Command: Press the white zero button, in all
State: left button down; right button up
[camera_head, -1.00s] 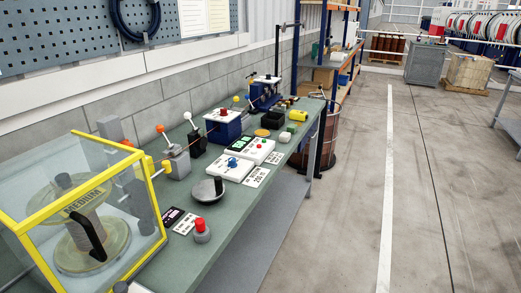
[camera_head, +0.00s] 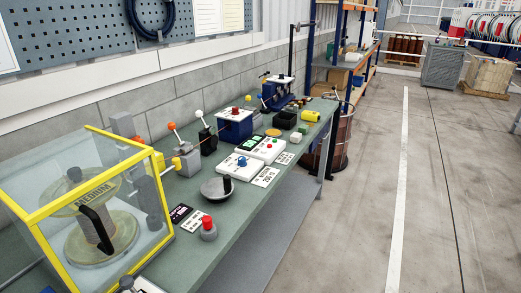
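No white zero button can be told apart for certain at this size. A white box with a green display (camera_head: 268,149) lies on the green bench top, with small coloured buttons on its face. In front of it lies a white box with a blue knob (camera_head: 240,167). A small dark display (camera_head: 180,213) lies nearer, with a printed card (camera_head: 195,222) beside it. A red push button on a grey base (camera_head: 208,228) stands near the bench's front edge. Neither of my grippers is in view.
A yellow-framed clear case (camera_head: 159,200) marked MEDIUM holds a spool at the near left. The floor (camera_head: 350,230) to the right is clear.

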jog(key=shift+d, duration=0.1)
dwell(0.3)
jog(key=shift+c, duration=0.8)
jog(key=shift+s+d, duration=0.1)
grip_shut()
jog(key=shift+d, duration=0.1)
